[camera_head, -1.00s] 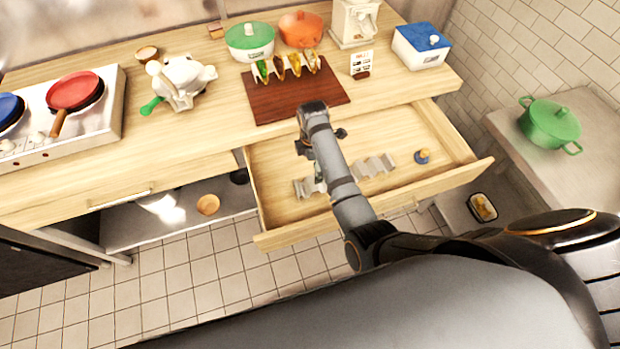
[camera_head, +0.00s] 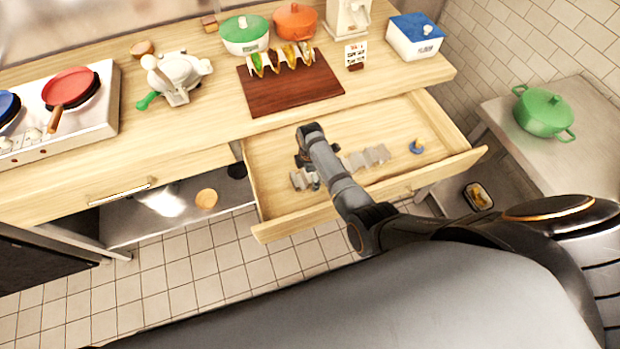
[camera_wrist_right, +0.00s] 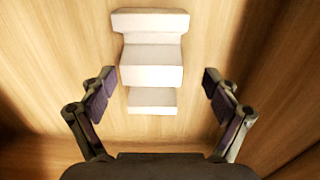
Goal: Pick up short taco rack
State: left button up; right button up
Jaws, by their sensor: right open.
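The short taco rack (camera_head: 301,179) is a small pale metal zigzag piece lying in the open drawer, near its left front part. It also shows in the right wrist view as a white stepped block (camera_wrist_right: 152,62) on the wooden drawer floor. My right gripper (camera_head: 313,182) is down in the drawer at the rack; the arm hides part of it in the head view. In the right wrist view the right gripper's fingers (camera_wrist_right: 159,92) are wide apart, one on each side of the rack's near part, with gaps between. My left gripper is not in view.
A longer metal rack (camera_head: 367,158) and a blue-knobbed item (camera_head: 416,147) lie further right in the open drawer (camera_head: 262,205). A filled taco rack (camera_head: 281,58) stands on the dark board (camera_head: 290,94) on the counter above. The drawer walls enclose the gripper.

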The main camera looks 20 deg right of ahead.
jog(key=shift+r, duration=0.1)
jog(key=c, duration=1.3)
